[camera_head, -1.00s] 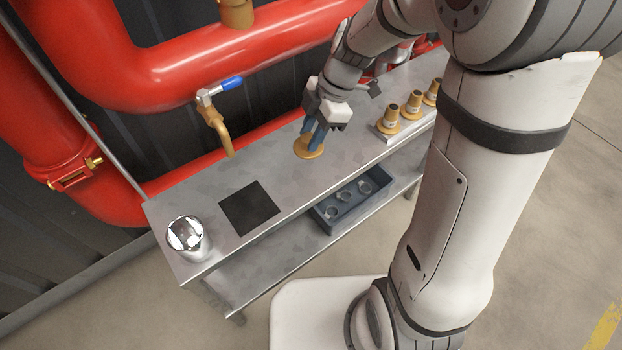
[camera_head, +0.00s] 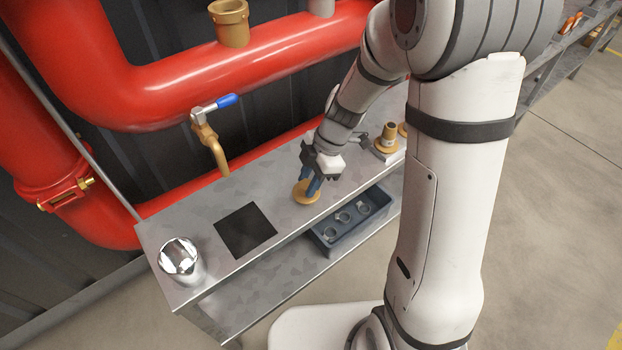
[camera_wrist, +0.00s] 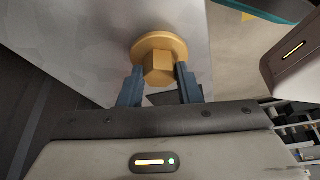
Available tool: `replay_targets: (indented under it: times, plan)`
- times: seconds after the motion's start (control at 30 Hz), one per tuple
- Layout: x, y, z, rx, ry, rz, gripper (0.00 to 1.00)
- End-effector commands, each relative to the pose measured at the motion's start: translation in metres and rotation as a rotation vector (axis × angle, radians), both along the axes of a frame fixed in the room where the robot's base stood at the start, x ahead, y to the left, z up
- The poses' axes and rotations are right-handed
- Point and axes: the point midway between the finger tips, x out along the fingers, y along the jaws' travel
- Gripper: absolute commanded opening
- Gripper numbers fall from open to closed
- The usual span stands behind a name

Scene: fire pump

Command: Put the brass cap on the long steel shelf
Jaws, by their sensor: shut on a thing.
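The brass cap (camera_head: 305,192) is a round golden disc with a hexagonal boss. My gripper (camera_head: 311,181) is shut on it, at or just above the steel shelf's top; I cannot tell whether the cap touches. In the wrist view the cap (camera_wrist: 159,52) shows with its hex boss between the two blue fingers of my gripper (camera_wrist: 160,85). The long steel shelf (camera_head: 195,220) runs from lower left to upper right along the red pipes, with a lower level beneath.
A dark square (camera_head: 245,230) lies on the shelf top, left of my gripper. A shiny metal cup (camera_head: 180,258) stands at the left end. Brass fittings (camera_head: 389,136) stand at the right. A blue tray (camera_head: 352,217) with rings sits below. A brass tap (camera_head: 212,145) overhangs the back.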

Motion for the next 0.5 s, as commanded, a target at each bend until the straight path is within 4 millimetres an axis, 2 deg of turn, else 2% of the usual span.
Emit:
replay_targets:
  times: [0.07,0.1,0.33,0.5]
  plan:
    - [0.0001,0.0002,-0.0032,0.0,-0.001,0.001,0.03]
    - [0.0,0.0002,-0.002,0.0,0.0,0.001,0.33]
    - [-0.0001,0.0003,-0.0016,0.0,0.0,0.001,0.52]
    - [-0.0002,0.0004,-0.0016,0.0,0.001,0.001,0.52]
